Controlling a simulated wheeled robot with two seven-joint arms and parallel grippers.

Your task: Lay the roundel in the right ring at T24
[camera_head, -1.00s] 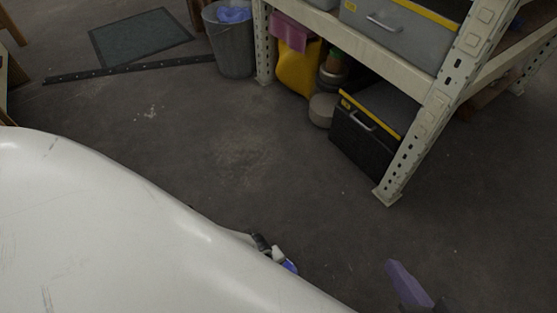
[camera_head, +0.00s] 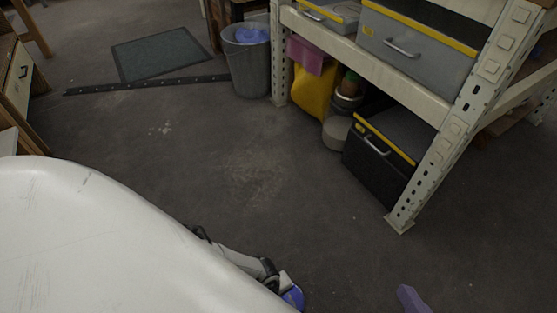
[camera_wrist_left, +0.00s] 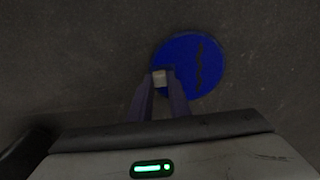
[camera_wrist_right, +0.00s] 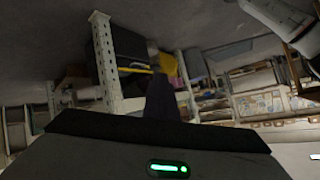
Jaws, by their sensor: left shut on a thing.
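A blue roundel (camera_wrist_left: 192,64) with a dark wavy line shows in the left wrist view. My right gripper shows as a purple finger piece at the bottom edge of the head view (camera_head: 412,298). In the right wrist view its fingers (camera_wrist_right: 160,92) look pressed together, with nothing between them. I see no ring and no T24 mark in any view.
A metal shelf (camera_head: 440,170) with grey cases stands at the right of the head view. A grey bin (camera_head: 248,68) and a dark mat (camera_head: 160,52) are farther back. A long dark strip (camera_head: 145,85) lies on the floor. The floor between is open.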

